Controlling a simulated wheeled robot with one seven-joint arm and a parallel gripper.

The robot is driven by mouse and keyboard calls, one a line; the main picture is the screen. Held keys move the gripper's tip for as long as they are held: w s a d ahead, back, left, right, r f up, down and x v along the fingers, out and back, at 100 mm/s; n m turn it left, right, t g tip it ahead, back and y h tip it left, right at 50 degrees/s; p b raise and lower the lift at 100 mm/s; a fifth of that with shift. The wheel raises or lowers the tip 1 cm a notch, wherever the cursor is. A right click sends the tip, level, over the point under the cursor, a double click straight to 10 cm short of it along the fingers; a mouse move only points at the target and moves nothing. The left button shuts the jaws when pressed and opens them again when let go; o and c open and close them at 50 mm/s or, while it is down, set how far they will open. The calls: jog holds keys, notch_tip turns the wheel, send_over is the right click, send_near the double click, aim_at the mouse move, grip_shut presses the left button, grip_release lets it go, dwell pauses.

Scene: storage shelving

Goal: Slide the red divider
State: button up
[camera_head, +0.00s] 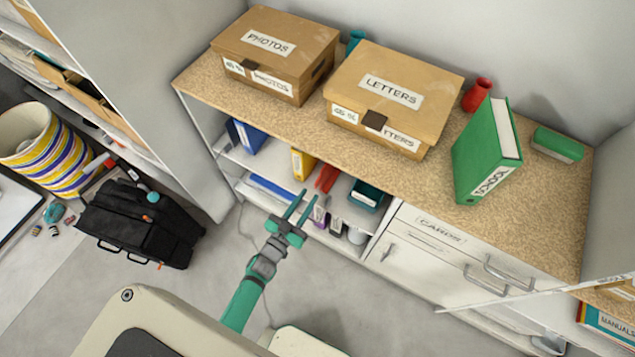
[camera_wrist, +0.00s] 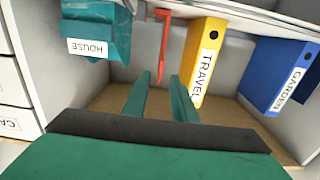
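The red divider (camera_head: 326,179) stands upright on the shelf under the worktop, right of a yellow binder (camera_head: 299,165). In the wrist view, which looks upside down, the divider (camera_wrist: 163,45) is a thin red plate beside the yellow TRAVEL binder (camera_wrist: 204,62). My gripper (camera_head: 306,195) is in front of the shelf. In the wrist view my gripper (camera_wrist: 159,80) is open, its two green fingers apart. The divider lines up with the gap between the fingertips. I cannot tell whether either finger touches it.
A teal HOUSE box (camera_wrist: 95,35) stands on the divider's other side. A blue GARDEN binder (camera_wrist: 280,75) stands beyond the yellow one. Storage boxes (camera_head: 275,48) and a green SCHOOL binder (camera_head: 484,155) stand on the worktop (camera_head: 540,215). A black bag (camera_head: 140,222) is at left.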

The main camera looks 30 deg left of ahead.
aim_at(319, 183)
jog(key=w, duration=0.7)
jog(key=shift+d, duration=0.35)
jog(key=shift+a, duration=0.15)
grip_shut()
jog(key=shift+w+d+r, duration=0.1)
jog(key=shift+w+d, duration=0.05)
jog(key=shift+d, duration=0.15)
dwell(0.6)
